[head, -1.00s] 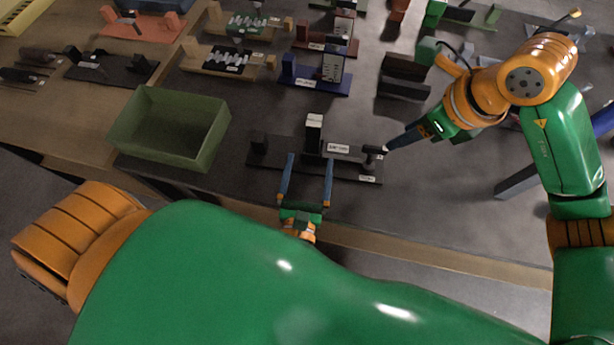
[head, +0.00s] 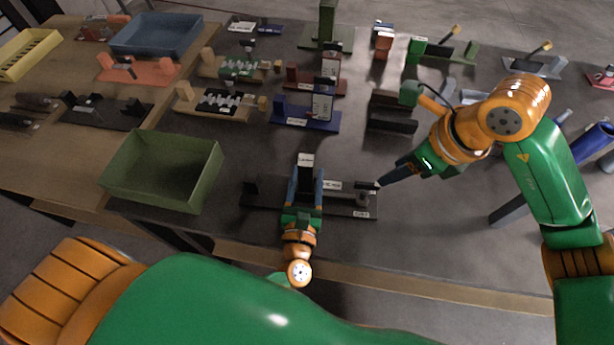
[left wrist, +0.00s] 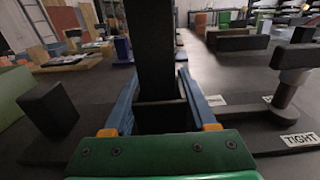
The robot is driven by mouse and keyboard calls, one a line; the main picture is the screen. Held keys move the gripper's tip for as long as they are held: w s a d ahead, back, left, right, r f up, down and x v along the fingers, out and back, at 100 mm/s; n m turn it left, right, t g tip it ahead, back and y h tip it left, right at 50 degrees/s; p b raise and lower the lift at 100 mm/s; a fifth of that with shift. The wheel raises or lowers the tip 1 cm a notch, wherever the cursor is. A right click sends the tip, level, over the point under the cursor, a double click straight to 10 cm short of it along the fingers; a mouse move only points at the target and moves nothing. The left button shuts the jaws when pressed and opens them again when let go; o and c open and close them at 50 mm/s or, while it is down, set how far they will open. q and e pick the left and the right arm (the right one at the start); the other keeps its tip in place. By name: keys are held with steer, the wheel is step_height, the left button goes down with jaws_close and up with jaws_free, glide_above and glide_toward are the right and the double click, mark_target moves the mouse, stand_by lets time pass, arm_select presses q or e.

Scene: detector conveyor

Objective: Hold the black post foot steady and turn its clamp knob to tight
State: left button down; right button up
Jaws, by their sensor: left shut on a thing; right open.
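The black post foot (head: 257,195) is a flat dark base near the front edge of the bench, with an upright post (head: 305,162) that has a white label at its top. My left gripper (head: 305,187) is shut on the post; in the left wrist view the dark post (left wrist: 152,60) stands between the blue fingers. The clamp knob (head: 363,198) is at the base's right end; the left wrist view shows its black crossbar (left wrist: 297,56) on a round stem near a label reading TIGHT (left wrist: 301,139). My right gripper (head: 383,183) is open, its tips close to the knob; contact cannot be told.
A green open bin (head: 160,170) stands left of the foot. Behind are a blue fixture (head: 305,119), dark blocks (head: 392,122) and a tan fixture (head: 222,104). A blue tray (head: 157,35) is at the back left. Bare bench lies right of the foot.

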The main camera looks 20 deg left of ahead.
mark_target(368, 183)
steer(key=shift+c, duration=0.5)
steer(key=a+f+n+g, duration=0.1)
steer(key=f+n, duration=0.1)
steer(key=f, duration=0.1)
steer(key=w+a+f+n+g, duration=0.1)
steer(key=f+n, duration=0.2)
steer(key=w+a+f+n, duration=0.1)
steer(key=f+n, duration=0.1)
steer(key=f, duration=0.1)
steer(key=shift+f+n+g+y, duration=0.1)
steer(key=shift+n+g+y, duration=0.2)
steer(key=shift+n+g, duration=0.1)
jaws_close()
